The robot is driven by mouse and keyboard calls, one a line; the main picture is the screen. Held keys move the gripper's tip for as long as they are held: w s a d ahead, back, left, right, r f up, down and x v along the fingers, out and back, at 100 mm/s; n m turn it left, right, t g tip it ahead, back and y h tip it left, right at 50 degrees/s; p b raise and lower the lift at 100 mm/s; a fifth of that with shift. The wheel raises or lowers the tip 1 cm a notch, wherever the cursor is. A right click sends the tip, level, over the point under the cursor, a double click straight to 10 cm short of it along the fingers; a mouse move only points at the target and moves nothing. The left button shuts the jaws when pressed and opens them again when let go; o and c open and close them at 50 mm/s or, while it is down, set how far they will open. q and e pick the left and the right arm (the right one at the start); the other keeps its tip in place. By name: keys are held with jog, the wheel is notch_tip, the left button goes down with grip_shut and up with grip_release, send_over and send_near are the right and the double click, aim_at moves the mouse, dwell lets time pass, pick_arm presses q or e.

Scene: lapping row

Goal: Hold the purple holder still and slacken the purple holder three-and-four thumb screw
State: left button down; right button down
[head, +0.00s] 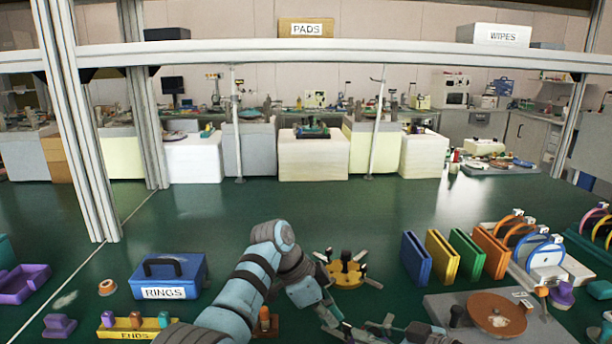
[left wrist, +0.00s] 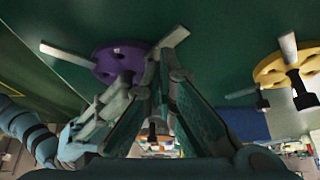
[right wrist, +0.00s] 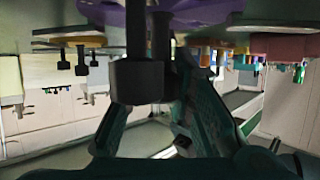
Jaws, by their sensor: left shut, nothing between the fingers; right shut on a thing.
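The purple holder (left wrist: 122,58) shows in the left wrist view as a round plate with pale flat bars; its underside fills the top of the right wrist view (right wrist: 200,14). In the head view I cannot make it out behind my arms. My left gripper (left wrist: 163,62) is shut with nothing between its fingers, its tips close to the holder's edge beside a pale bar; I cannot tell if they touch. My right gripper is shut on a dark thumb screw (right wrist: 137,80) below the purple holder; the knob hides its fingertips. I cannot read the screw's number.
A yellow holder (head: 347,270) with dark screws stands just beyond my left gripper. A blue RINGS box (head: 168,276) and a yellow ENDS tray (head: 127,331) lie left. Coloured upright plates (head: 441,256) and a grey slab (head: 440,302) with a brown disc (head: 497,314) lie right.

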pick_arm(q)
jog(key=shift+s+d, duration=0.2)
jog(key=shift+d, duration=0.2)
dwell(0.4)
jog(key=shift+s, duration=0.2)
jog(key=shift+s+d, duration=0.1)
jog(key=shift+s, duration=0.55)
jog(key=shift+s+f, duration=0.1)
jog(key=shift+s, duration=0.15)
jog(key=shift+a, duration=0.3)
notch_tip(320, 180, up, 6)
jog(key=shift+w+a, duration=0.15)
jog(key=shift+w, duration=0.05)
